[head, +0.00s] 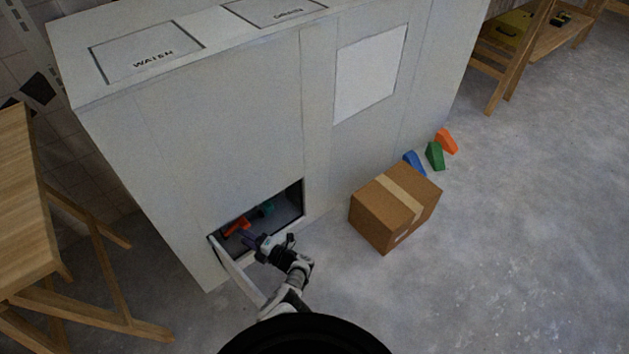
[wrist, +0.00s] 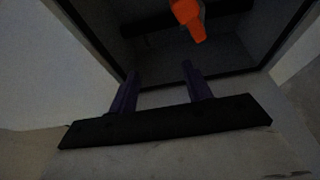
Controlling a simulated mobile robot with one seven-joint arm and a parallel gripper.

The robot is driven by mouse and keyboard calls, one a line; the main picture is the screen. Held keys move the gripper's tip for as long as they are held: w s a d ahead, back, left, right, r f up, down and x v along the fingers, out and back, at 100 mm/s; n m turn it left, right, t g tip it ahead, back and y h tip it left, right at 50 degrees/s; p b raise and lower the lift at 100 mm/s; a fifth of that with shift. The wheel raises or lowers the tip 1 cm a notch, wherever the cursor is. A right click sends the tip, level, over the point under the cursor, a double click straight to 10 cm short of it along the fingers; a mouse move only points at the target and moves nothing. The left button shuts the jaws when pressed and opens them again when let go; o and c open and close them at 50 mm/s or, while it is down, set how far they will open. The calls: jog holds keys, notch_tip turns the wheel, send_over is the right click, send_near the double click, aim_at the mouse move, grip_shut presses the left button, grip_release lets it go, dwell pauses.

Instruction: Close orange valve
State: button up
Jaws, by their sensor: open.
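The orange valve (head: 237,226) shows inside a low rectangular opening in the grey-white cabinet, left of a teal valve (head: 265,208). In the wrist view the orange valve handle (wrist: 188,18) is at the top, just right of centre, in front of a dark horizontal pipe (wrist: 150,23). My gripper (head: 249,239) is at the front of the opening, close to the orange valve. In the wrist view its two purple fingers (wrist: 160,86) are spread apart with nothing between them. The orange handle lies beyond the fingertips, apart from them.
The opening's hinged door (head: 236,270) stands open on the left beside my arm. A cardboard box (head: 394,207) stands on the floor to the right, with blue, green and orange wedges (head: 435,156) behind it. A wooden table (head: 28,190) is at left. The right-hand floor is clear.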

jog(key=p+v, duration=0.2)
jog(key=v, duration=0.5)
jog(key=w+d+r+n+g+h, duration=0.25)
jog(key=w+d+n, duration=0.25)
jog(key=d+n, duration=0.45)
jog(key=w+d+r+n+h, duration=0.3)
jog(key=r+n, duration=0.3)
jog(key=w+d+r+n+h, duration=0.3)
jog(key=w+d+r+n, duration=0.1)
jog(key=r+n, duration=0.2)
jog(key=shift+w+d+r+n+h, duration=0.15)
jog(key=shift+w+r+n+h, duration=0.2)
jog(key=shift+n, duration=0.4)
jog(key=shift+t, duration=0.25)
jog(key=shift+c, duration=0.2)
